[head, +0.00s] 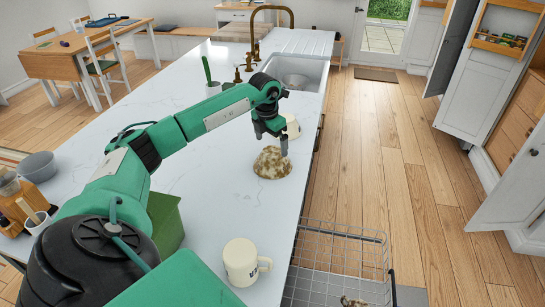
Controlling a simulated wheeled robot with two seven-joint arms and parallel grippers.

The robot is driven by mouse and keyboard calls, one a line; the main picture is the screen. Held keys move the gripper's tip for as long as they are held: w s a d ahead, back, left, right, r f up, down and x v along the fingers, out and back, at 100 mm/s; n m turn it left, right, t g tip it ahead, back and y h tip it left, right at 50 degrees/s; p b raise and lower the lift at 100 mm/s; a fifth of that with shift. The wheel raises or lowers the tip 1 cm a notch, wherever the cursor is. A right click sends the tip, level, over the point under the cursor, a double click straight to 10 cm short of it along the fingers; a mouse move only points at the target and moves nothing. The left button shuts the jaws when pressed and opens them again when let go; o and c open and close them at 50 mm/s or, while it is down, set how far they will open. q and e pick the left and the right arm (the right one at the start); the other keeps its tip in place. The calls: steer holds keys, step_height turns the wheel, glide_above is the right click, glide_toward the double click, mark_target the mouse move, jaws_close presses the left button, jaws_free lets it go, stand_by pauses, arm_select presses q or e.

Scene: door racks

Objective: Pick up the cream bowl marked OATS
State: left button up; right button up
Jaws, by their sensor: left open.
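A mottled brown and cream, dome-shaped bowl (271,164) sits upside down on the white counter (215,195). No lettering is readable on it. A second cream piece (292,126) stands just behind my left gripper, which partly hides it; I cannot tell whether it is a bowl or a mug, nor any mark on it. My left gripper (270,146) is open and empty, pointing down, with its fingertips above and just behind the mottled bowl. I cannot tell whether they touch it. My right gripper is not in view.
A cream mug (243,263) with partly visible dark letters stands near the counter's front edge. A wire rack (338,262) is pulled out at the lower right. The sink (294,76) and brass tap (272,10) lie beyond. A grey bowl (38,166) stands at left.

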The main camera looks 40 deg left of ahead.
mark_target(273, 151)
arm_select(q)
steer(key=shift+d+f+p, duration=0.1)
steer(key=shift+f+p, duration=0.25)
steer(key=f+p, duration=0.1)
steer(key=f, duration=0.3)
steer(key=shift+w, duration=0.2)
steer(key=shift+c, duration=0.7)
steer(key=c, duration=0.7)
